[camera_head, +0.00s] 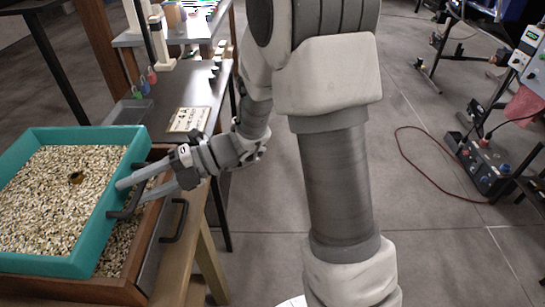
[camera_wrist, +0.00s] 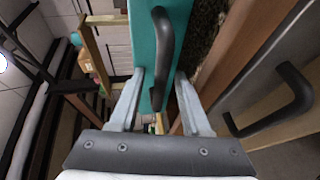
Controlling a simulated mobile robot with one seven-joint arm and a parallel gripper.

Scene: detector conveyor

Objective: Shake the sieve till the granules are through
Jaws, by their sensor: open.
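The teal sieve (camera_head: 118,176) is full of pale granules (camera_head: 45,205) and sits over a brown wooden box (camera_head: 158,205) at the left. A small dark round thing (camera_head: 76,178) lies among the granules. Below the sieve's near right edge, more granules (camera_head: 118,248) show inside the box. The sieve has a black handle (camera_wrist: 163,50) on its right wall. My gripper (camera_head: 123,194) is open at this handle. In the wrist view its two fingers (camera_wrist: 160,76) stand on either side of the teal wall and handle, with gaps visible; contact is unclear.
A second black handle (camera_head: 178,222) sits on the box's right side, close to my gripper.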

